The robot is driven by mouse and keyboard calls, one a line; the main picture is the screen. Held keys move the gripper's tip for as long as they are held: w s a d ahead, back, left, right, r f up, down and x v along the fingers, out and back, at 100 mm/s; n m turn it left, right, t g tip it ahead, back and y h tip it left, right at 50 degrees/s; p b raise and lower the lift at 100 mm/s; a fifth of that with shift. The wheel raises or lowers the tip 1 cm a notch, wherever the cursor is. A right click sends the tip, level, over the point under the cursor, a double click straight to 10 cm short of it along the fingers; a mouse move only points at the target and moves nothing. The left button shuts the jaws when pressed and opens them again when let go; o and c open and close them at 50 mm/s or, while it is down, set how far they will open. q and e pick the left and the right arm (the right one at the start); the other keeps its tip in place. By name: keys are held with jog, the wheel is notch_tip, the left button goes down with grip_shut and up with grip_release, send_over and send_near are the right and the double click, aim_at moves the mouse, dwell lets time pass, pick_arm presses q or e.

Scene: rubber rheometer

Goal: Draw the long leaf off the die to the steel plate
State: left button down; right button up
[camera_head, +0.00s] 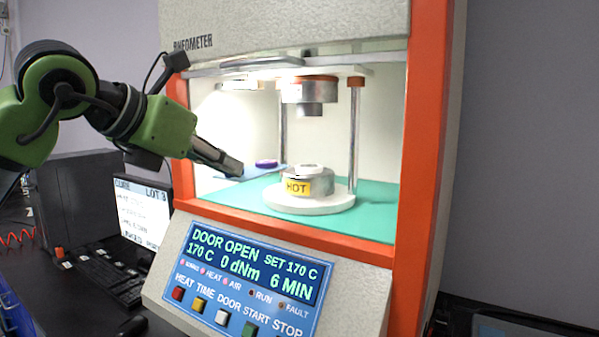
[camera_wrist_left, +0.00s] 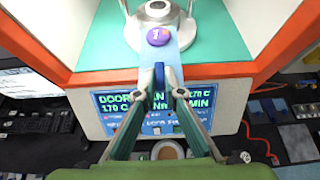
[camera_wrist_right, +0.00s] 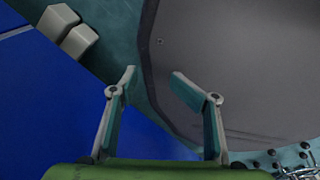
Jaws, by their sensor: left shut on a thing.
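My left gripper (camera_head: 232,168) is at the open front of the rheometer. It is shut on the near end of a long light-blue leaf (camera_wrist_left: 178,52), at a darker blue tab (camera_wrist_left: 159,73). A purple disc (camera_wrist_left: 158,36) lies on the leaf, and it also shows in the head view (camera_head: 266,163). The leaf reaches toward the lower die (camera_head: 322,184), which bears a yellow HOT label; I cannot tell whether its far end touches the die. My right gripper (camera_wrist_right: 150,84) is open and empty, seen only in the right wrist view. I cannot identify the steel plate.
Orange door posts (camera_head: 413,150) frame the opening, with steel columns (camera_head: 353,135) beside the upper die (camera_head: 308,92). The green floor (camera_head: 375,205) is clear around the die base. A control panel (camera_head: 250,265) is below. A large grey surface (camera_wrist_right: 235,65) is near my right gripper.

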pick_arm(q)
jog(key=shift+s+a+b, duration=0.35)
jog(key=shift+s+a, duration=0.2)
jog(key=shift+s, duration=0.25)
jog(key=shift+s+a+b, duration=0.35)
jog(key=shift+s+a, duration=0.2)
jog(key=shift+s, duration=0.2)
jog(key=shift+r, duration=0.1)
